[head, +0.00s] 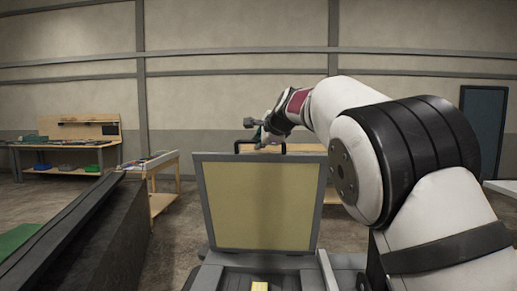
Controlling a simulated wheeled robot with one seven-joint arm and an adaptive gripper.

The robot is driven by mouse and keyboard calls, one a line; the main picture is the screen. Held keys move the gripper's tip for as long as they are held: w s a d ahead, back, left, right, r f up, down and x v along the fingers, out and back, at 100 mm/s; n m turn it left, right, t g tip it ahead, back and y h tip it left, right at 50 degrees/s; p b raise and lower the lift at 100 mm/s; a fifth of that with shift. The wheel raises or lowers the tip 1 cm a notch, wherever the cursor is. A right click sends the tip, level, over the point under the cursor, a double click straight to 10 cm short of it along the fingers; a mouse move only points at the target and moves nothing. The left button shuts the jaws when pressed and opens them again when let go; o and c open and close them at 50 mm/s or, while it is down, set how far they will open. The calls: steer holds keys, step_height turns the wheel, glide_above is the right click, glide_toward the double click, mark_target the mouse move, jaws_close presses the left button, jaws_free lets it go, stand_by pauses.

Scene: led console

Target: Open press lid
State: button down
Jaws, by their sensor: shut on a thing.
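The press lid (261,205) is a grey frame around a dull yellow panel. It stands raised, nearly upright, above the grey press base (228,277) at the bottom centre of the head view. A dark handle (238,146) sits on its top edge. My gripper (262,141) is at the top edge of the lid, shut on the handle. My arm reaches in from the right; the fingertips are small and partly hidden behind the handle and lid edge.
A small yellow block (260,287) shows at the press's lower edge. A dark sloped conveyor (85,235) runs along the left. A workbench (66,145) with bins and a wooden table (152,180) stand behind. Open floor lies between them.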

stand_by(0.3)
steer(key=c, duration=1.6)
jaws_free()
steer(key=shift+c, duration=0.2)
steer(key=v, duration=1.2)
